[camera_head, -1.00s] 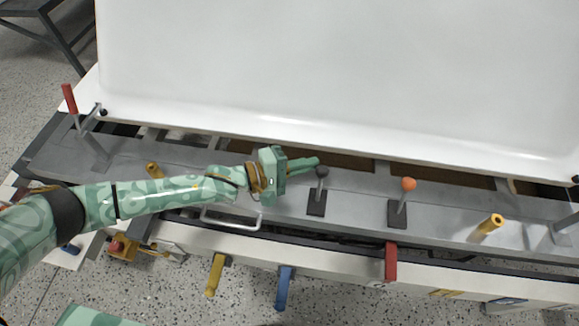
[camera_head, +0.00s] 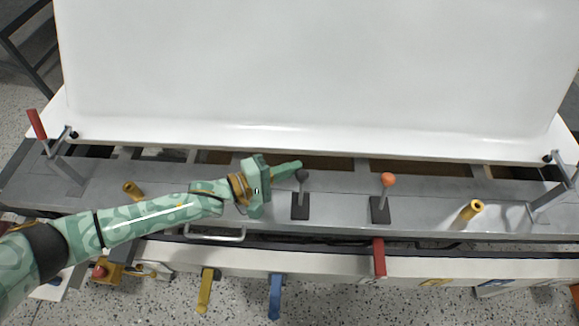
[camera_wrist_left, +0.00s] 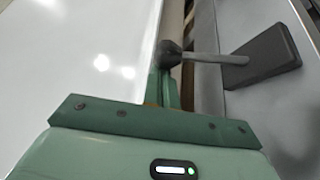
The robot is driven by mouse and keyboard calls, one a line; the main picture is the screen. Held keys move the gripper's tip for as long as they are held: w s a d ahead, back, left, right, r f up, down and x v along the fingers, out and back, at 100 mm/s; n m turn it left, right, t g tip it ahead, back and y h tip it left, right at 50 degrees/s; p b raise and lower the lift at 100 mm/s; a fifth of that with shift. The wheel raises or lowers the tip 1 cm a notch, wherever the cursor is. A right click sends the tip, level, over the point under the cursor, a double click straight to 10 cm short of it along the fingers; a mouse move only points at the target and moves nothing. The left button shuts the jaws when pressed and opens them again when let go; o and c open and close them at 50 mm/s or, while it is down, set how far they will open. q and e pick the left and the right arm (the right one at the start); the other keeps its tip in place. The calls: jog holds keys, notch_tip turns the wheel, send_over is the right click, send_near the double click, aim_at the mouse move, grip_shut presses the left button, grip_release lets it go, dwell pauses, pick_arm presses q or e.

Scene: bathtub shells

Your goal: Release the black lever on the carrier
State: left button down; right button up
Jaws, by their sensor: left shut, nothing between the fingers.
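The black lever (camera_head: 301,189) stands on a dark base plate on the grey carrier (camera_head: 345,190), its round knob up. My left gripper (camera_head: 297,164) is shut and empty, its fingertips pointing right, just beside and behind the knob. In the left wrist view the black lever (camera_wrist_left: 203,57) runs from its base at the right to the knob, close to the tips of my left gripper (camera_wrist_left: 163,80). I cannot tell whether the fingers touch the knob. My right gripper is not in view.
A white tub shell (camera_head: 320,75) fills the back. An orange-knobbed lever (camera_head: 386,190) stands to the right. Yellow posts (camera_head: 472,211) and red-handled clamps (camera_head: 37,124) rise from the carrier. Red (camera_head: 379,257), yellow (camera_head: 205,289) and blue (camera_head: 275,296) handles are along the front.

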aim_at(299, 175)
pick_arm(q)
jog(key=shift+s, duration=0.2)
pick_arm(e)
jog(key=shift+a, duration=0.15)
pick_arm(q)
jog(key=shift+s+r+m+h, duration=0.3)
jog(key=shift+s+m, duration=0.15)
jog(key=shift+m, duration=0.15)
jog(key=shift+s+r+m+t+h, duration=0.2)
jog(key=shift+s+m+t+h, duration=0.3)
jog(key=shift+s+m, duration=0.55)
jog(key=shift+s+m+h+b, duration=0.3)
jog(key=shift+s+m+h, duration=0.3)
jog(key=shift+m, duration=0.35)
jog(key=shift+s+m+h, duration=0.3)
jog(key=shift+s+m, duration=0.3)
jog(key=shift+m, duration=0.2)
jog(key=shift+s+m+h, duration=0.25)
jog(key=shift+m+h, duration=0.05)
jog(key=shift+s+m, duration=0.2)
jog(key=shift+m, duration=0.1)
jog(key=shift+s, duration=0.5)
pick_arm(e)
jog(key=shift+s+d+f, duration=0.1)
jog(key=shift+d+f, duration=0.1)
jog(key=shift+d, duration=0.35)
